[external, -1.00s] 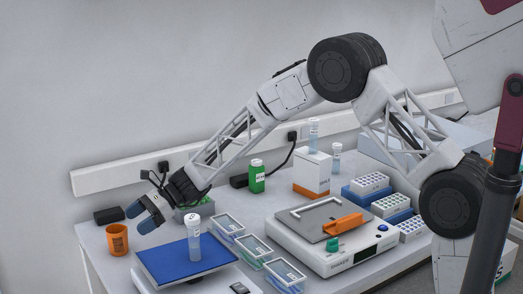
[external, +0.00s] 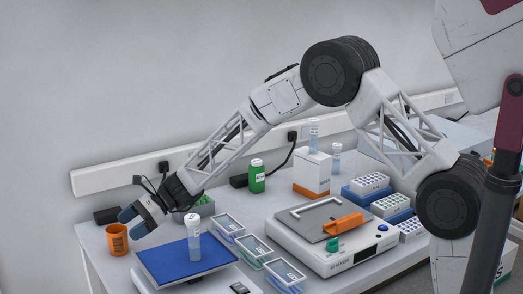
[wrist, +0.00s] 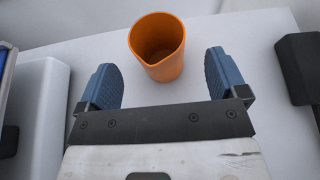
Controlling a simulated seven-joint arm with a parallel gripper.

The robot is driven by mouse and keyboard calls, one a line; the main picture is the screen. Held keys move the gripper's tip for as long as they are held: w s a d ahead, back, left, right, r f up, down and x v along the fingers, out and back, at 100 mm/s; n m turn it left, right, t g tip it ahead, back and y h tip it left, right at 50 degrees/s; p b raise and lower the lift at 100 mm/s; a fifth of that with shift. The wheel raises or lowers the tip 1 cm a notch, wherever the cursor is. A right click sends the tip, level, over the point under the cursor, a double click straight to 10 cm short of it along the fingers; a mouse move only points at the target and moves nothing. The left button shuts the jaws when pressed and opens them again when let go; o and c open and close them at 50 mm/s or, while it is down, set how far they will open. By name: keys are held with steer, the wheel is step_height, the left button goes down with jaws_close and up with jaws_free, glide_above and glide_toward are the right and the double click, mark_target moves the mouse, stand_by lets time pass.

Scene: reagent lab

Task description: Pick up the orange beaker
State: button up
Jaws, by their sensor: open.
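The orange beaker (external: 117,239) stands upright near the left end of the bench. In the wrist view the beaker (wrist: 158,48) lies just beyond the fingertips, centred a little left of the middle of the gap, with its open mouth and spout showing. My gripper (external: 133,222) is open, with blue finger pads, close to the beaker's right side in the external view. The wrist view shows the gripper (wrist: 160,75) empty, its two fingers spread wider than the beaker. I see no contact between them.
A blue-topped device (external: 180,262) with a capped tube (external: 193,238) stands right of the beaker. A black block (external: 107,215) sits behind it. Several blue-tinted containers (external: 254,247) and an orange-clamped shaker (external: 330,250) are farther right. The bench's left edge is close to the beaker.

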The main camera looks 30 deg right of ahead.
mark_target(124, 229)
steer(key=shift+x, duration=2.65)
steer(key=c, duration=1)
steer(key=shift+r, duration=0.1)
step_height(124, 229, up, 10)
